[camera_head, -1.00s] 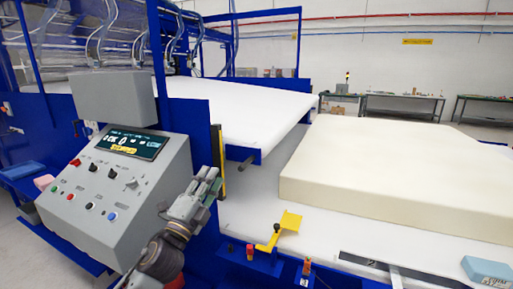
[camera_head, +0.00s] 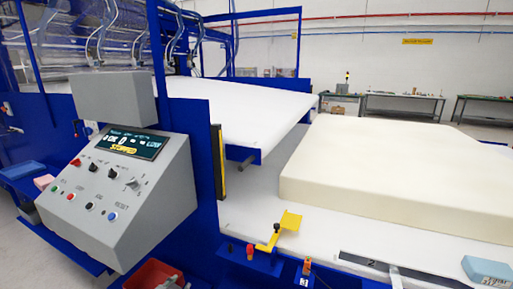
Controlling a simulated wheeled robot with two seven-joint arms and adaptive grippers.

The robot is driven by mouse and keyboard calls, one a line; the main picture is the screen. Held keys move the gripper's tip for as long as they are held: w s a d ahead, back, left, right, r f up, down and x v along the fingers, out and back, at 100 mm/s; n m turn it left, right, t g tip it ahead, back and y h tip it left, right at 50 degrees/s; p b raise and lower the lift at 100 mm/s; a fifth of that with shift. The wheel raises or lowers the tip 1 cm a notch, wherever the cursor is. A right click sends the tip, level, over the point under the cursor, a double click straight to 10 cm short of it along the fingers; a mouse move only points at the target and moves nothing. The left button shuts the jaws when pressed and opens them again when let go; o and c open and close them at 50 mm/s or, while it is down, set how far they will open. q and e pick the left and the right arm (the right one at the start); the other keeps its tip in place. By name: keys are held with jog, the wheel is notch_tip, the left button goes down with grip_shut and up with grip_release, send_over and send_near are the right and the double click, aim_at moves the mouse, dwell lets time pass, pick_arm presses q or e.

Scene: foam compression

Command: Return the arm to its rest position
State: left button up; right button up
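Neither of my grippers nor any part of my arms shows in the head view now. The grey control panel (camera_head: 150,205) stands at the left, with its dark screen lit (camera_head: 133,144) and several knobs and coloured buttons on its sloped face. A large cream foam block (camera_head: 400,180) lies flat on the white table (camera_head: 255,205) at the right.
A yellow bracket (camera_head: 283,230) sits on the table's front edge beside small red and black knobs. A blue block (camera_head: 487,270) lies at the lower right. A red bin (camera_head: 153,275) stands below the panel. Blue machine frame rises behind.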

pick_arm(q)
jog(key=s+f+n+g+h, duration=0.1)
jog(key=s+f+n+g, duration=0.1)
jog(key=s+f+g, duration=0.45)
jog(key=s+f+n+g, duration=0.1)
jog(key=s+f, duration=0.3)
jog(key=s, duration=0.6)
notch_tip(320, 180, down, 31)
jog(key=s+a, duration=0.1)
jog(key=s+a+f+g, duration=0.1)
jog(key=s+a+f, duration=0.3)
jog(key=s+f, duration=0.6)
jog(key=s+a+f, duration=0.4)
jog(key=s+f, duration=0.6)
jog(key=s, duration=0.1)
jog(key=shift+a+f+g+y, duration=0.3)
jog(key=shift+f+g, duration=0.05)
jog(key=shift+s, duration=0.2)
